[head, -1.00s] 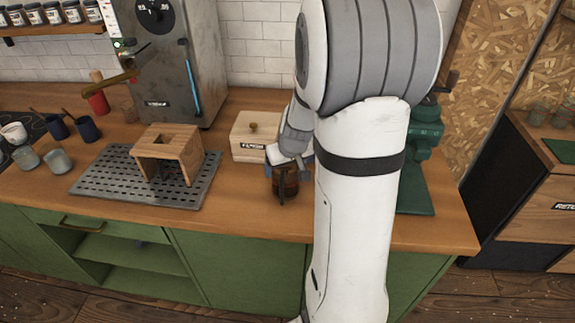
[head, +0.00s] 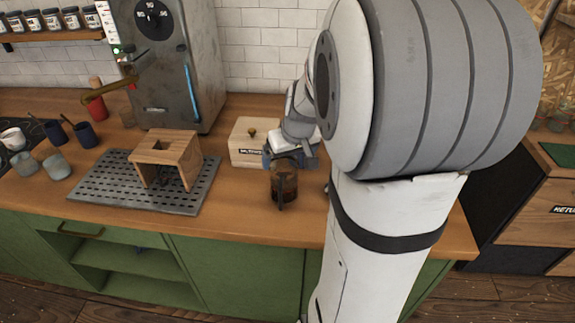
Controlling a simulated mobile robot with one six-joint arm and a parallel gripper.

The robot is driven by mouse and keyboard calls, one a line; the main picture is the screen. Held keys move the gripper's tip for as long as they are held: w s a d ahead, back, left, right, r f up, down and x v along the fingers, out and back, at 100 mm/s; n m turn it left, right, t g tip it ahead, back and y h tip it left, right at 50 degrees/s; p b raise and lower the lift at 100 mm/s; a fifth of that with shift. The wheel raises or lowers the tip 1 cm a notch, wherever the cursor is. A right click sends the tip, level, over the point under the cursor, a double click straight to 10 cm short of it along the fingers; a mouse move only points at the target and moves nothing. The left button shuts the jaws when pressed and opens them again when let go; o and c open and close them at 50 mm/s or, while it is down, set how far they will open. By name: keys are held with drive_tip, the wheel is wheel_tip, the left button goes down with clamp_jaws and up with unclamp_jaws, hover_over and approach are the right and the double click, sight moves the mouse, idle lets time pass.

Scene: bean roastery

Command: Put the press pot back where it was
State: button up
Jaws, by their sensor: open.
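The press pot (head: 284,187), a dark brown cylinder with a dark handle on its front, stands upright on the wooden counter, right of the perforated metal tray. My gripper (head: 284,158) is at the top of the pot, just behind and above it. The jaws are open; the fingertips are small here and partly hidden, so I cannot tell whether they touch the pot.
A wooden box with a knob (head: 248,142) stands close behind the pot. A wooden stand (head: 170,152) sits on the perforated tray (head: 120,190). Cups (head: 55,166) are at the left and a grey machine (head: 170,65) at the back. Counter between tray and pot is clear.

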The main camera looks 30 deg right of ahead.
drive_tip(key=s+a+r, duration=0.1)
drive_tip(key=s+a, duration=0.5)
drive_tip(key=s, duration=0.2)
drive_tip(key=s+a+r+g, duration=0.1)
drive_tip(key=s+a+r, duration=0.1)
drive_tip(key=s+a, duration=0.5)
drive_tip(key=shift+s+a+r+n+g, duration=0.2)
drive_tip(key=shift+s+r+n+g, duration=0.15)
drive_tip(key=shift+s, duration=0.4)
